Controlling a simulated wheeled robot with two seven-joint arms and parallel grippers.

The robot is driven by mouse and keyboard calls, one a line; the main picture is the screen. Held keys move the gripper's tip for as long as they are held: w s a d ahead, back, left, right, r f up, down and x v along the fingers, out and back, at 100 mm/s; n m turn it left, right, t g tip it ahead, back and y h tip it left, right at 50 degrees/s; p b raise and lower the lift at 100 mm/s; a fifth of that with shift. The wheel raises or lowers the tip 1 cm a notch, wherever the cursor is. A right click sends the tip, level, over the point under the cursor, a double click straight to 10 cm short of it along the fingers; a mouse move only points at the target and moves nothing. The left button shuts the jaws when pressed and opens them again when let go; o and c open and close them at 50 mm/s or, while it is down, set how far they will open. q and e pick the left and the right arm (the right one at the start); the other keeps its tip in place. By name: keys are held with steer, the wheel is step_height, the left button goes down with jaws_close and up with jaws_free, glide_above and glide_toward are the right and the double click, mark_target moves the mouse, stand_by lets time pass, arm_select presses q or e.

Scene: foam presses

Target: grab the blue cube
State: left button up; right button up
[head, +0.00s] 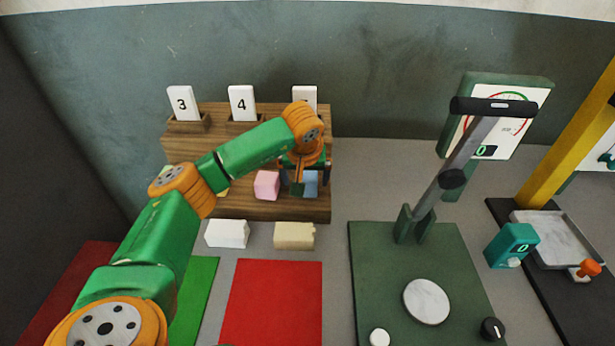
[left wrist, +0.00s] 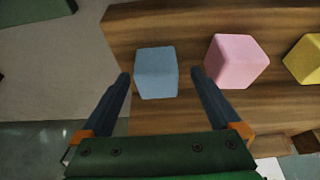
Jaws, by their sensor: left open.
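The blue cube (left wrist: 156,72) sits on the wooden stand, and in the left wrist view it shows between the two fingertips. My left gripper (left wrist: 160,77) is open, with one finger on each side of the cube and a visible gap to both. In the head view my left gripper (head: 305,176) is over the stand's lower step, partly covering the blue cube (head: 311,184). I cannot tell how far the fingertips reach down around the cube. My right gripper is not in view.
A pink cube (left wrist: 237,61) sits beside the blue one, with a yellow cube (left wrist: 305,58) beyond. The wooden stand (head: 240,207) holds numbered cards. White (head: 227,234) and cream (head: 294,236) blocks lie in front. A green press (head: 375,270) stands to the right.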

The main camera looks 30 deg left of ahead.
arm_select(q)
steer(key=shift+w+a+f, duration=0.1)
steer(key=shift+w+f, duration=0.6)
steer(key=shift+f, duration=0.15)
steer(key=shift+s+r, duration=0.15)
steer(key=shift+s, duration=0.05)
steer(key=c, duration=1.4)
